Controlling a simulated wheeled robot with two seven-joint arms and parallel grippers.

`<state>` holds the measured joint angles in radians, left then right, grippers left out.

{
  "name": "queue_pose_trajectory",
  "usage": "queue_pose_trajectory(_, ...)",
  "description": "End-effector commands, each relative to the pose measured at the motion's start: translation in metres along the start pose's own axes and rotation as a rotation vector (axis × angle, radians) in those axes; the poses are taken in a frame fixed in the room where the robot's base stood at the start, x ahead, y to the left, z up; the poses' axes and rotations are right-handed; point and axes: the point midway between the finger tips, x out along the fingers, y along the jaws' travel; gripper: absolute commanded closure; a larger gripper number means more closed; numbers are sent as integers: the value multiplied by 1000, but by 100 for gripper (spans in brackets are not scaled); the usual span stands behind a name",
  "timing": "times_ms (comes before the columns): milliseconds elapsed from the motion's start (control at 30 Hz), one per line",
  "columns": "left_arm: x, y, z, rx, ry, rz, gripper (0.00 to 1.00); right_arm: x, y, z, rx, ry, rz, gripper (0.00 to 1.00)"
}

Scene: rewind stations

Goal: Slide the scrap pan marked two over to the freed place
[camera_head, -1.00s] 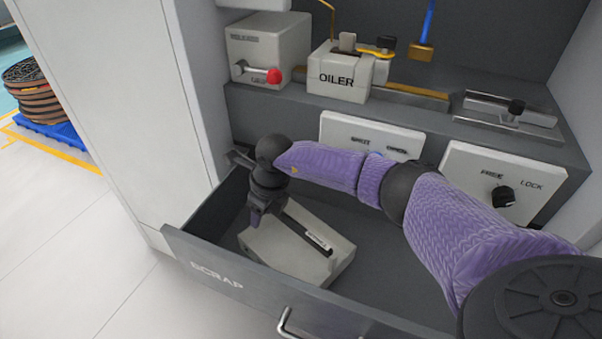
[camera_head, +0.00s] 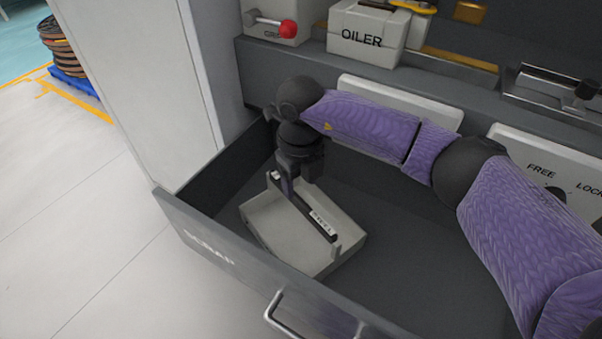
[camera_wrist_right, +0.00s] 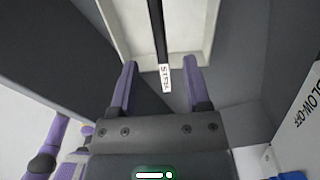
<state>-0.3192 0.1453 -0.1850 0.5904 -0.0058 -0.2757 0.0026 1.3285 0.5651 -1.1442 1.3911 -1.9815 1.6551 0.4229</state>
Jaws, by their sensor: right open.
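The scrap pan (camera_head: 270,228) is a shallow cream tray with a dark bar handle (camera_head: 318,222) across it. It sits in the left part of the open grey drawer marked SCRAP (camera_head: 400,215). A small white label is on the handle; I cannot read a number two on it. My right gripper (camera_head: 290,190) is over the rear end of the handle, pointing down. In the right wrist view, its two purple fingers (camera_wrist_right: 161,85) are spread apart, with the handle (camera_wrist_right: 157,35) running between them. Whether a finger touches it is unclear. My left gripper is out of view.
The drawer floor right of the pan is bare, partly hidden by my right arm. The drawer's front wall has a metal handle (camera_head: 315,320). Behind are the OILER block (camera_head: 365,38), a box with a red knob (camera_head: 288,29) and a FREE/LOCK panel (camera_head: 550,165).

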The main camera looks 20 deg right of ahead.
Motion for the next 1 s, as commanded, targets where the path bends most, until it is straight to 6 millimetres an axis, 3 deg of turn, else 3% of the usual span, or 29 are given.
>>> queue_pose_trajectory(33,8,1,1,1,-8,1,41,14,0,0,0,6,2,38)
queue_pose_trajectory(333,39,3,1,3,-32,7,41,72,0,-1,-1,7,3,38)
queue_pose_trajectory(467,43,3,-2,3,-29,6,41,81,0,-1,-1,4,2,38)
queue_pose_trajectory(700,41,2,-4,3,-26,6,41,79,0,0,0,1,1,38)
queue_pose_trajectory(767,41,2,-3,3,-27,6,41,79,0,0,0,1,1,49)
queue_pose_trajectory(1000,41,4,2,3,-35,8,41,79,0,0,0,1,1,100)
